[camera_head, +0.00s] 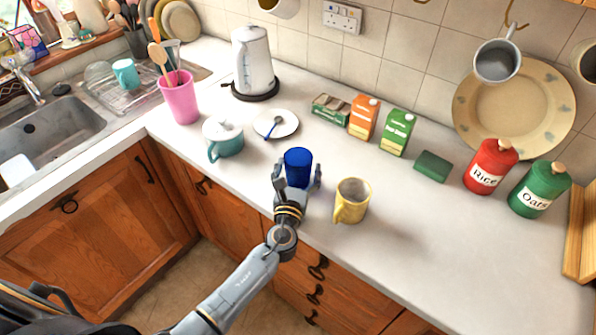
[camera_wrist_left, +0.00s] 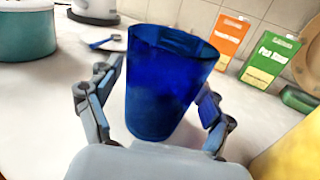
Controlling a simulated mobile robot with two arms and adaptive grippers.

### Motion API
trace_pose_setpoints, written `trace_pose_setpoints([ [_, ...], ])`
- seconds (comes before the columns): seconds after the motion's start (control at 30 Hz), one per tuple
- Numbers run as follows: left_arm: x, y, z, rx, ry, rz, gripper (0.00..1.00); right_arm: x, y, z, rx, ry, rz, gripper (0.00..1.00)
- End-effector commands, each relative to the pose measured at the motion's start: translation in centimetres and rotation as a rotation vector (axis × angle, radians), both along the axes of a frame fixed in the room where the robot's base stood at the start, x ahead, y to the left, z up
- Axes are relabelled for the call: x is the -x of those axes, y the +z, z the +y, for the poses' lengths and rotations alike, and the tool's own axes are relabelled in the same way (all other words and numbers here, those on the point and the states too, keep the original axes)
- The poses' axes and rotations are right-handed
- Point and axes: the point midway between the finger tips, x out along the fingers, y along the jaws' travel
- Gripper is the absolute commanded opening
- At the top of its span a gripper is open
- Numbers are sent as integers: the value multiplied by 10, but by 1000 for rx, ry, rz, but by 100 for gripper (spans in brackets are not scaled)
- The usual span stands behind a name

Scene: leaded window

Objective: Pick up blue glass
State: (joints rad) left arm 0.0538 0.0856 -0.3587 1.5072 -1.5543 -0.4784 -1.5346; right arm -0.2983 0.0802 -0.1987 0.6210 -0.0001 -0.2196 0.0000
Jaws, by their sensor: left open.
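The blue glass (camera_head: 298,166) stands upright on the white counter near its front edge, in the middle of the head view. It fills the middle of the left wrist view (camera_wrist_left: 165,85). My left gripper (camera_head: 297,181) is open, with one finger on each side of the lower part of the glass. In the left wrist view the fingers (camera_wrist_left: 158,110) flank the glass. Its right finger looks very close to the glass; I cannot tell whether it touches. My right gripper is not in view.
A yellow mug (camera_head: 351,201) stands close to the right of the glass. A teal pot (camera_head: 223,138) and a saucer with a spoon (camera_head: 276,124) stand to the left and behind. Cartons (camera_head: 397,132) stand farther back.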

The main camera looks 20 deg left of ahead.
Motion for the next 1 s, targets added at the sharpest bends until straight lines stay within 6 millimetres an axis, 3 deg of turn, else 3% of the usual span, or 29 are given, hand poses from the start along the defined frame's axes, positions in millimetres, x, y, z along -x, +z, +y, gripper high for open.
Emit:
trace_pose_setpoints([
  [0.2,-26,1,4,0,0,0,80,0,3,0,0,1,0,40],
  [0.47,-28,0,4,1,0,0,78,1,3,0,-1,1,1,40],
  [0.77,-28,0,4,1,0,0,17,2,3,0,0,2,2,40],
  [1.0,-27,0,4,0,0,0,9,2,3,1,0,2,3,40],
])
